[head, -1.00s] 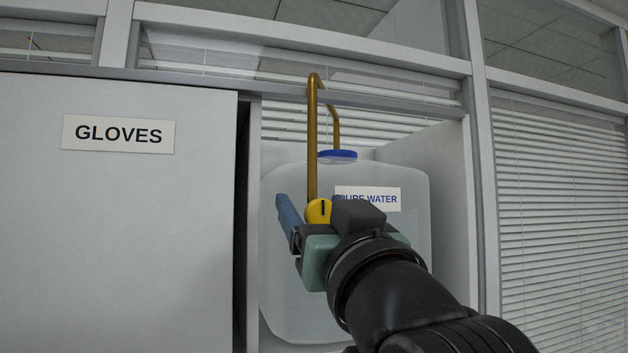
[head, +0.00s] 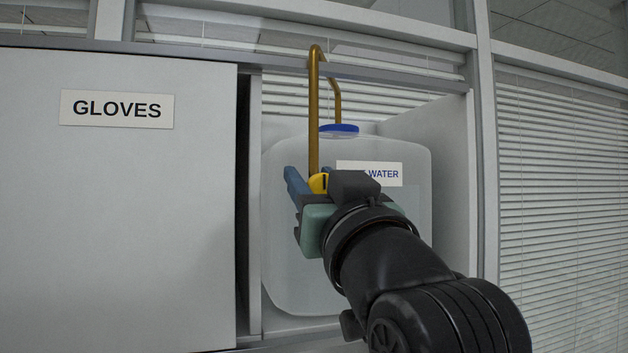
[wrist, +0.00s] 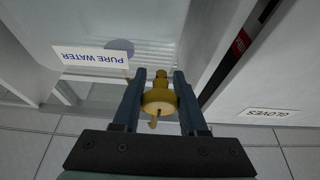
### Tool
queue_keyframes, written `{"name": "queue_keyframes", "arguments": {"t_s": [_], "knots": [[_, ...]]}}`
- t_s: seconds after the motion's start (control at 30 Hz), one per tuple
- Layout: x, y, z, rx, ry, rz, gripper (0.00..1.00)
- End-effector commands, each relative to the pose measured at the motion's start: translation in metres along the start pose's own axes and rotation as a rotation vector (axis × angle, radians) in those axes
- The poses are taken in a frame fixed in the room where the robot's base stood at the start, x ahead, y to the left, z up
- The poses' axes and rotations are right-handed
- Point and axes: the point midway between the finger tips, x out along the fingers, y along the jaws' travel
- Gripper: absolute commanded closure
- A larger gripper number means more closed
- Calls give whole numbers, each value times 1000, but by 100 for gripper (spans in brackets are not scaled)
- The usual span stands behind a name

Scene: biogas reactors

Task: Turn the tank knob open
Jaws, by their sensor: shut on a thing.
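The tank (head: 295,245) is a large translucent container with a blue cap (head: 339,129) and a PURE WATER label, standing in an open cabinet bay. A brass pipe (head: 313,120) loops up from its cap and down its front to a yellow knob (head: 318,184). The knob also shows in the wrist view (wrist: 158,100), between the two blue fingers, with a small stem pointing toward the wrist camera. My gripper (head: 308,178) is shut on the knob; it also fills the lower wrist view (wrist: 160,78). The gripper body hides part of the label and tank front.
A white cabinet door (head: 120,220) labelled GLOVES is left of the tank. The bay's right side wall (head: 453,190) stands close to the tank. Windows with blinds (head: 560,200) are at the right. In the wrist view, a tiled floor (wrist: 60,150) shows.

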Motion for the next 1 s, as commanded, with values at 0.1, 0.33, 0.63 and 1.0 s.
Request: {"name": "queue_keyframes", "arguments": {"t_s": [0.1, 0.33, 0.63, 1.0], "knots": [[-2, 1, 2, -64, 2, -23, 100], [-1, -2, 1, -212, 2, -85, 100], [0, -2, 0, -237, 1, -98, 100], [0, -3, 0, -236, 1, -98, 31]]}}
